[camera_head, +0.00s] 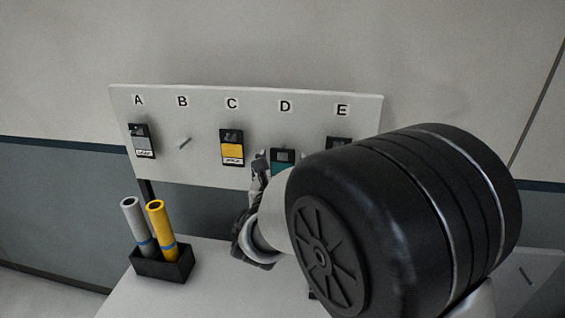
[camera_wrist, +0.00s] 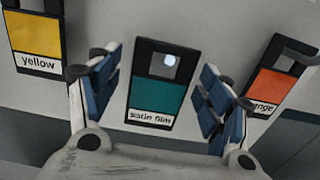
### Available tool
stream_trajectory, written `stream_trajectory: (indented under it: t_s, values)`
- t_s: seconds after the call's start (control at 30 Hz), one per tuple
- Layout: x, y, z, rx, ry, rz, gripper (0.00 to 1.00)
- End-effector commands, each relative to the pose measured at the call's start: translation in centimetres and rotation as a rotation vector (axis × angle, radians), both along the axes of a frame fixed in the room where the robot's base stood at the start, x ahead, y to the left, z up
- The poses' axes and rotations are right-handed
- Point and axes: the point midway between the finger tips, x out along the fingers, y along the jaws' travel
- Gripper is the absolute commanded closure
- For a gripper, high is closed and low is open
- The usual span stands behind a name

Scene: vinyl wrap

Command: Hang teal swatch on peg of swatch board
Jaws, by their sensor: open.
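The teal swatch (camera_wrist: 158,95) is a dark-framed card with a teal field and a "satin film" label. In the wrist view it is upright against the white swatch board (camera_head: 200,172), with a light round peg end (camera_wrist: 170,60) showing in its upper window. In the head view the teal swatch (camera_head: 281,166) is under letter D, partly hidden by my arm. My gripper (camera_wrist: 160,88) is open, with one blue-padded finger on each side of the swatch and gaps between. In the head view my gripper (camera_head: 262,175) is in front of the board, mostly covered by my wrist.
A grey swatch (camera_head: 142,141) hangs under A and a yellow swatch (camera_head: 232,147) under C. The peg under B (camera_head: 184,143) is bare. An orange swatch (camera_wrist: 278,78) is under E. A black holder (camera_head: 162,264) with grey and yellow rolls stands on the white table (camera_head: 215,290).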

Motion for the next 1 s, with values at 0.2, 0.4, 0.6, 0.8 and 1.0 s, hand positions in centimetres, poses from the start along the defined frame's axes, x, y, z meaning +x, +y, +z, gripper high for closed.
stream_trajectory:
  t_s: [0.2,0.4,0.6,0.8,1.0]
  values:
    - [-4.3,0.9,0.0,0.0,0.0,0.004,0.28]
    - [-8.3,1.7,0.0,0.0,0.0,0.004,0.28]
    - [-10.6,2.1,0.0,0.0,0.0,0.001,0.28]
    - [-11.6,-2.4,0.6,0.102,0.006,-0.135,0.28]
    - [-17.2,-15.1,0.1,0.494,0.011,-0.569,0.28]
